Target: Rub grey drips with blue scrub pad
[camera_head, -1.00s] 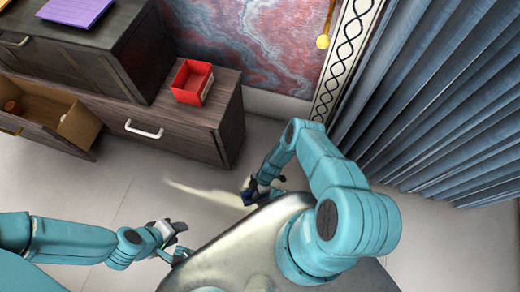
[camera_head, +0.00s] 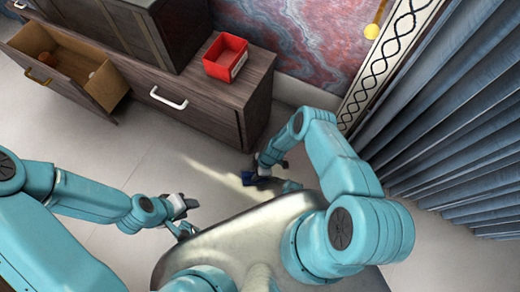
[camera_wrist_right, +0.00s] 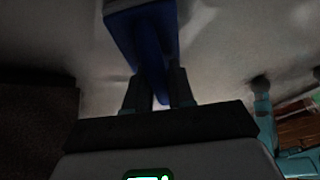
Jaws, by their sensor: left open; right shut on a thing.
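My right gripper (camera_head: 265,170) is shut on the blue scrub pad (camera_head: 256,181), low beside the wooden cabinet and just beyond the front edge of my metal base. In the right wrist view the blue pad (camera_wrist_right: 147,40) stands between the two dark fingers (camera_wrist_right: 160,90). My left gripper (camera_head: 188,213) is open and empty at the left of my base. I cannot make out any grey drips in these frames.
A wooden cabinet (camera_head: 190,118) stands at the back with a red box (camera_head: 225,57) on top. Its open drawer (camera_head: 75,70) juts out at the left. Blue curtains (camera_head: 460,130) hang on the right. The pale tiled floor (camera_head: 150,165) between is clear.

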